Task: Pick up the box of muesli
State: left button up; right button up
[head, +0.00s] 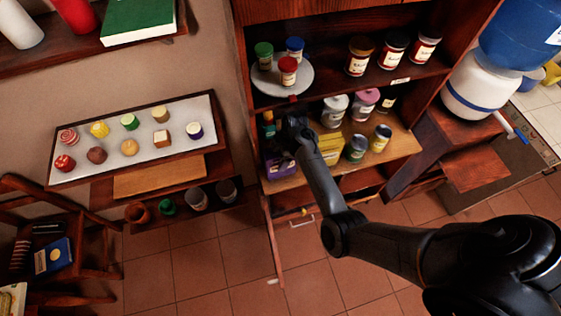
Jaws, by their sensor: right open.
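My right arm comes in from the lower right and reaches to the cupboard's lower shelf. My right gripper (287,139) is at the left end of that shelf, dark against the dark cupboard. It is open, and its fingers are hard to make out. A purple box (280,168) is just below the gripper in the picture. A yellow box (331,147) stands to the right of my forearm, which partly covers it. I cannot read either label, so I cannot tell which box is the muesli. My left gripper is not in view.
Several tins, including a green-and-grey one (357,148), stand right of the yellow box. The shelf above holds a round grey tray (267,84) with small jars and several larger jars. A wall shelf with a white tray (80,160) is at left. The tiled floor (205,262) is partly clear.

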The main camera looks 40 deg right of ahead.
jog(key=shift+f, duration=0.25)
dwell(0.5)
grip_shut()
dwell(0.5)
